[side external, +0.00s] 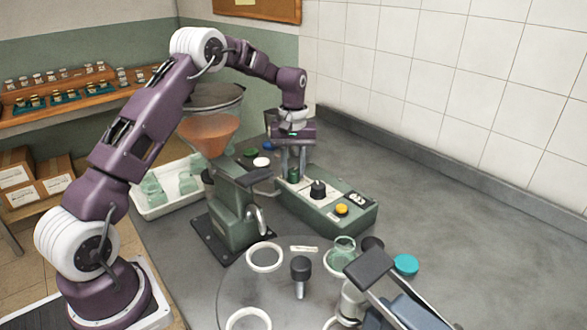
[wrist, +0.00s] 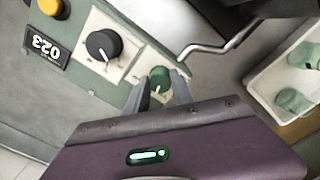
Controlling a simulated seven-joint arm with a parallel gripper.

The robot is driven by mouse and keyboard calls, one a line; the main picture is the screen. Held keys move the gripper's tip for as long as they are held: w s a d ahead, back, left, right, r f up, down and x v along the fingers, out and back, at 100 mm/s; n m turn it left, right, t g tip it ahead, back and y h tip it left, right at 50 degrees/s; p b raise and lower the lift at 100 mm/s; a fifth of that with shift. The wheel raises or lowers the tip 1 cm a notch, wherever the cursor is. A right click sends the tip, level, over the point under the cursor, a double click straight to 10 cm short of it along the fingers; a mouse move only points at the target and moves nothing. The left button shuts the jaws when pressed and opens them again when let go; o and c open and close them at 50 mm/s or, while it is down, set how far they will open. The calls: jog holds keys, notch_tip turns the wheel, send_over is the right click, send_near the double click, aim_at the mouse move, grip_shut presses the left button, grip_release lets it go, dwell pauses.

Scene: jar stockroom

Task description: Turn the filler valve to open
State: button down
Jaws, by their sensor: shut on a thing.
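The filler stands mid-left in the side view, with an orange-brown hopper (side external: 208,132) above a green body (side external: 236,222). Beside it is a green control box (side external: 355,222) with a black pointer knob (side external: 318,189), which also shows in the wrist view (wrist: 103,45). A small green knob (wrist: 160,75) sits on a pale plate at the box's end. My gripper (side external: 293,176) points down over that end. In the wrist view my gripper (wrist: 160,84) has a finger on each side of the green knob and is shut on it. The fingers partly hide its plate.
A yellow button (side external: 341,209) and a black 023 label (wrist: 45,48) are on the box. A white tray (side external: 150,212) of green jars stands left of the filler. A round turntable (side external: 275,290) with rings and a jar is in front.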

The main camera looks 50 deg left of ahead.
aim_at(293, 171)
jog(key=m, duration=0.6)
jog(key=shift+r, duration=0.1)
jog(key=m, duration=0.6)
dwell(0.4)
jog(key=c, duration=1.1)
grip_release()
notch_tip(293, 171, up, 7)
jog(key=shift+r, duration=0.1)
